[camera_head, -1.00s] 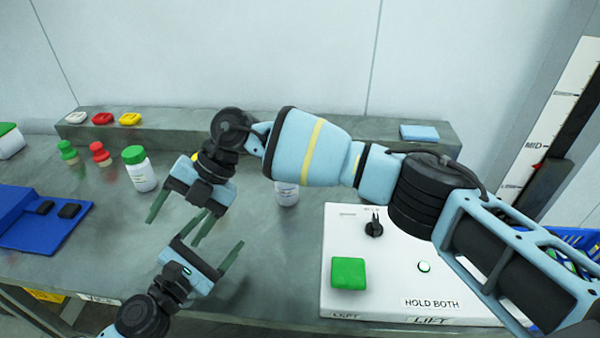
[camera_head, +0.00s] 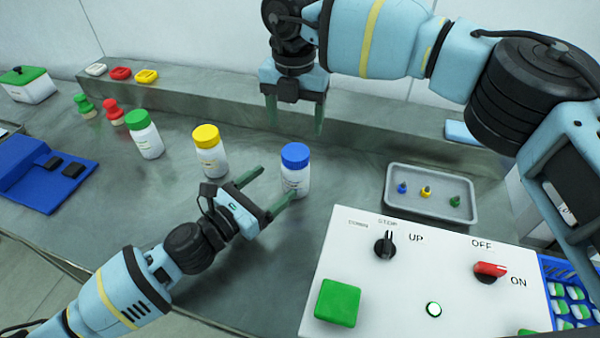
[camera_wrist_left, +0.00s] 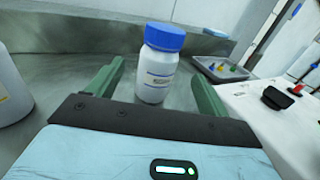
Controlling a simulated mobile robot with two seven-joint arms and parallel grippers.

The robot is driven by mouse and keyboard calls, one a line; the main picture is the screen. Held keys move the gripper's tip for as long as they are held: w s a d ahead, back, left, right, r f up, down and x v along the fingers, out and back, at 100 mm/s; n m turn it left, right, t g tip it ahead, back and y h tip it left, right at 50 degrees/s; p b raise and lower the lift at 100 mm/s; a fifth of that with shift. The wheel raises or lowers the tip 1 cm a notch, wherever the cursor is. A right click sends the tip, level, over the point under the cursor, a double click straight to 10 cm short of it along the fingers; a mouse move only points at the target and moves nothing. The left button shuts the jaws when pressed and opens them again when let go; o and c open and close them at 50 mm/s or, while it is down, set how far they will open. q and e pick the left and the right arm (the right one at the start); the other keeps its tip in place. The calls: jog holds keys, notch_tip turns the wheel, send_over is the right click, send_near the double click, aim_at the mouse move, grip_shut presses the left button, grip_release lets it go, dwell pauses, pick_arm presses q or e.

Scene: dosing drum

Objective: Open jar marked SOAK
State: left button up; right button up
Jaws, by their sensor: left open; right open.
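Three white jars stand upright on the grey bench, with a green cap (camera_head: 144,135), a yellow cap (camera_head: 211,152) and a blue cap (camera_head: 295,171). Their label print is too small to read, so I cannot tell which is marked SOAK. My left gripper (camera_head: 264,190) is open and low over the bench, its fingers pointing at the blue-capped jar. In the left wrist view this jar (camera_wrist_left: 158,65) stands ahead, between the green fingertips in the picture and apparently just beyond them. My right gripper (camera_head: 295,115) is open and empty, pointing down behind the blue-capped jar and higher up.
A white control panel (camera_head: 395,300) with knobs and a green button stands at front right. A grey tray (camera_head: 432,208) with small coloured pieces lies behind it. Green and red stoppers (camera_head: 112,112) and a blue mat (camera_head: 40,180) are at left. A raised ledge (camera_head: 200,90) runs along the back.

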aim_at(286, 173)
pick_arm(q)
jog(key=shift+w+d, duration=0.1)
pick_arm(e)
jog(key=shift+a, duration=0.1)
pick_arm(q)
jog(key=shift+w+d+r, duration=0.1)
jog(key=shift+w+d, duration=0.1)
jog(key=shift+d, duration=0.05)
pick_arm(e)
jog(key=shift+s, duration=0.1)
pick_arm(q)
jog(key=shift+x, duration=3.45)
jog(key=shift+c, duration=0.5)
grip_shut()
pick_arm(e)
jog(key=m, duration=0.6)
jog(key=shift+m, duration=0.3)
jog(key=m, duration=0.7)
jog(key=shift+f, duration=4)
